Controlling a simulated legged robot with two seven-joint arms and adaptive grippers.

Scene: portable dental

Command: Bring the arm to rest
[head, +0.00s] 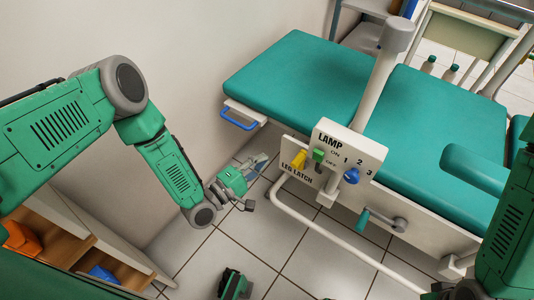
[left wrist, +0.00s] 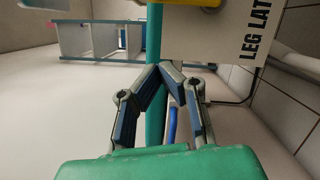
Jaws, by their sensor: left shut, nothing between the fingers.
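My left gripper (head: 260,162) is shut and empty. It hangs above the tiled floor, left of the control panel (head: 352,150) and below the blue drawer handle (head: 238,119), apart from both. In the left wrist view the two fingers of my left gripper (left wrist: 160,74) meet at their tips with nothing between them. The panel carries a yellow leg latch lever (head: 299,159), a green lamp switch (head: 319,155) and a blue knob (head: 351,175) near the numbers 1, 2, 3.
A teal padded couch (head: 296,80) stands behind the panel, with a grey post (head: 378,78) beside it. A crank (head: 382,220) sticks out from the couch side. A wooden shelf (head: 75,230) with bins stands at left. Tiled floor (head: 270,235) lies open in the middle.

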